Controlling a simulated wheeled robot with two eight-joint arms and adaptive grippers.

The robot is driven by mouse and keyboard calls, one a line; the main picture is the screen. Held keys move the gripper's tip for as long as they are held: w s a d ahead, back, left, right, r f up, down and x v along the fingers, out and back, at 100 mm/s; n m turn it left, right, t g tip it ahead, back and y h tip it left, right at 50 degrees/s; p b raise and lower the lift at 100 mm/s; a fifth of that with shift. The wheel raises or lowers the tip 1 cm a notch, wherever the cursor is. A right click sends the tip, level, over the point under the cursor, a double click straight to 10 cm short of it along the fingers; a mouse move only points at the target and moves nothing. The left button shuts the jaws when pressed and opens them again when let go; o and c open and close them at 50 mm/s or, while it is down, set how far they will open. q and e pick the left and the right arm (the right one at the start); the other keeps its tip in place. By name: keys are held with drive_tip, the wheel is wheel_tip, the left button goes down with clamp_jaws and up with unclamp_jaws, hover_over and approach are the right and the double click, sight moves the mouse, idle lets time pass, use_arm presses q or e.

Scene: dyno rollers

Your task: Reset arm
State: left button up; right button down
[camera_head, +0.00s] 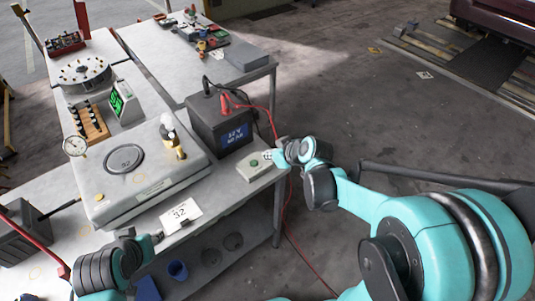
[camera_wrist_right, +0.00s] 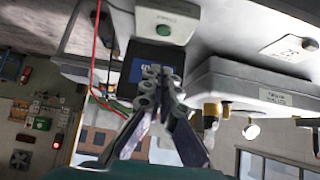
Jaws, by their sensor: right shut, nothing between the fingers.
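My right arm reaches in from the right in the head view. Its right gripper (camera_head: 275,156) is beside a small grey box with a green button (camera_head: 254,164) at the bench's right edge; I cannot tell whether they touch. In the right wrist view the right gripper (camera_wrist_right: 160,76) has its fingertips together with nothing between them. The button box (camera_wrist_right: 166,29) shows beyond the fingertips there. My left gripper (camera_head: 152,239) is at the lower left of the head view, near a white card marked 32 (camera_head: 181,214). Its fingers are too unclear to judge.
A black battery box (camera_head: 219,125) with red cables stands behind the button box. A grey scale-like unit (camera_head: 140,180) with a dark ring fills the bench middle. A second table (camera_head: 258,62) stands behind. Floor (camera_head: 420,130) is open to the right.

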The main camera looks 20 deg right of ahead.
drive_tip(key=shift+s, duration=0.1)
idle(0.6)
drive_tip(key=s+a+m+h+b, duration=0.1)
drive_tip(key=s+m, duration=0.1)
drive_tip(key=s, duration=0.7)
drive_tip(key=s+r+m+g+h+b, duration=0.1)
drive_tip(key=s+m+h, duration=0.1)
drive_tip(key=s, duration=0.7)
drive_tip(key=shift+s+a+g, duration=0.3)
drive_tip(key=shift+s+a, duration=0.05)
idle(1.6)
